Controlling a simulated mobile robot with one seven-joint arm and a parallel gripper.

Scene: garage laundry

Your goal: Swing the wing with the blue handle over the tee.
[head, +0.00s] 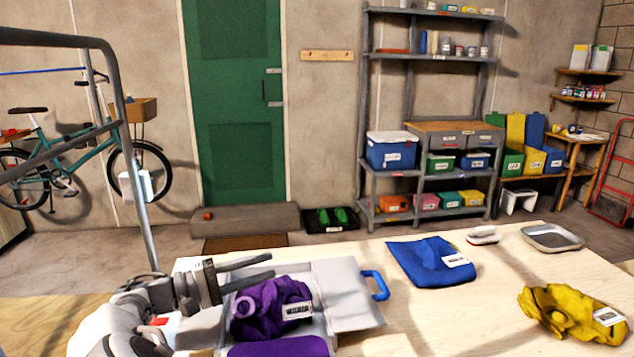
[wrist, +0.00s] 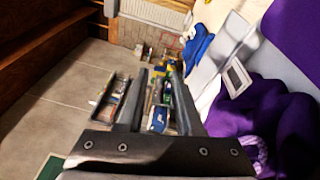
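The purple tee (head: 265,308) lies bunched on the pale grey folding board, with a white label on it. It also fills the right of the wrist view (wrist: 265,108). The board's right wing (head: 345,292) lies flat on the table beside the tee. Its blue handle (head: 379,285) sticks out at the wing's right edge. My gripper (head: 272,265) is open and empty, at the tee's upper left, with its fingers pointing right, well left of the blue handle. Its two fingers (wrist: 157,68) are apart in the wrist view. My arm hides the board's left part.
A blue folded garment (head: 432,261) lies right of the handle. A yellow garment (head: 566,313) lies at the table's right. A brush (head: 483,236) and a grey tray (head: 552,237) are at the far edge. A metal rail frame (head: 118,100) stands at the left. The table front centre is clear.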

